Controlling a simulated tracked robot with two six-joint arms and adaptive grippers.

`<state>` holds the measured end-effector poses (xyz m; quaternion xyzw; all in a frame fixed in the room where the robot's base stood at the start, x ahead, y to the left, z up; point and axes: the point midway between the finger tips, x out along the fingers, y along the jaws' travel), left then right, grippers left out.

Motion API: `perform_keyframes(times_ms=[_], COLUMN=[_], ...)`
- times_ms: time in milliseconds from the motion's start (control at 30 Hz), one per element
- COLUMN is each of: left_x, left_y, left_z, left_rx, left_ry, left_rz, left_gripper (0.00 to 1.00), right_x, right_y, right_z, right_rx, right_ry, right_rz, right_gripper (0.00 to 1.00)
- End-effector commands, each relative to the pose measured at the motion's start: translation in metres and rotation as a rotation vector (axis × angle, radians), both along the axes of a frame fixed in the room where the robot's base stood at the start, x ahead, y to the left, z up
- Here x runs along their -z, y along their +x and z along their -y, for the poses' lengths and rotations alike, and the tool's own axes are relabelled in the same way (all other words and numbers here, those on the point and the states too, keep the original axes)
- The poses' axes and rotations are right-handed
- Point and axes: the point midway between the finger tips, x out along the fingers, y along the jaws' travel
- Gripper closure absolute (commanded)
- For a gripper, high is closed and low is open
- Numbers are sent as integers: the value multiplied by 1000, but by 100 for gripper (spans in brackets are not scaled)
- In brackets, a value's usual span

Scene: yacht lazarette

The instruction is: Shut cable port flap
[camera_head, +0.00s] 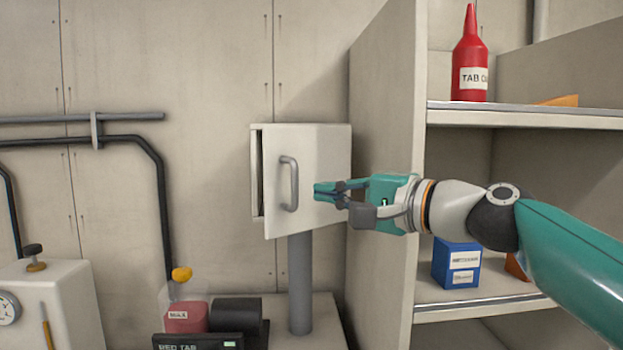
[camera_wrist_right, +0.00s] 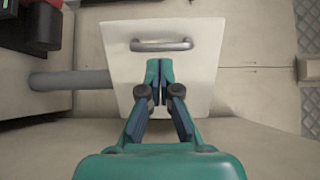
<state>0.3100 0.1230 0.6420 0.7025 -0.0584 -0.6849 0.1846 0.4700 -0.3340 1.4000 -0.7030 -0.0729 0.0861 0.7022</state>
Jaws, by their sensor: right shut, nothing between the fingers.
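The cable port flap (camera_head: 306,175) is a pale panel with a grey bar handle (camera_head: 289,183), on a box (camera_head: 256,172) atop a grey post. The flap stands partly open, its left edge away from the box and a dark gap showing behind it. My right gripper (camera_head: 318,193) is shut and empty, in front of the flap just right of the handle. In the right wrist view the shut fingertips (camera_wrist_right: 159,66) lie over the flap (camera_wrist_right: 200,65), below the handle (camera_wrist_right: 161,45). I cannot tell whether they touch it. My left gripper is not in view.
A shelf unit (camera_head: 385,140) stands right of the flap, with a red bottle (camera_head: 470,60) and a blue box (camera_head: 456,263). Below the flap are the grey post (camera_head: 300,285), a red-filled jug (camera_head: 186,315) and a dark device (camera_head: 197,341).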

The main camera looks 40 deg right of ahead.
Motion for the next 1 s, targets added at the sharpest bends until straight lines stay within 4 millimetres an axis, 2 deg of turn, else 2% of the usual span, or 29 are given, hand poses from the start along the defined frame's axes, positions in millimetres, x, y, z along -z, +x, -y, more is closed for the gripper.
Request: perform_keyframes(times_ms=[100, 300, 767, 1000], left_x=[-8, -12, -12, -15], left_y=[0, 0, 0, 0], left_z=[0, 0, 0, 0], left_rx=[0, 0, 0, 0], left_ry=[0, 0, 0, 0], left_rz=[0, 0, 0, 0], left_gripper=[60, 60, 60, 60], right_x=[-1, 0, 1, 0], right_y=[20, 36, 39, 48], right_z=[-5, -8, -8, -13], right_rx=[-2, 2, 3, 1], right_ry=[0, -1, -1, -1], right_rz=[-2, 0, 0, 0], right_gripper=[100, 100, 100, 100])
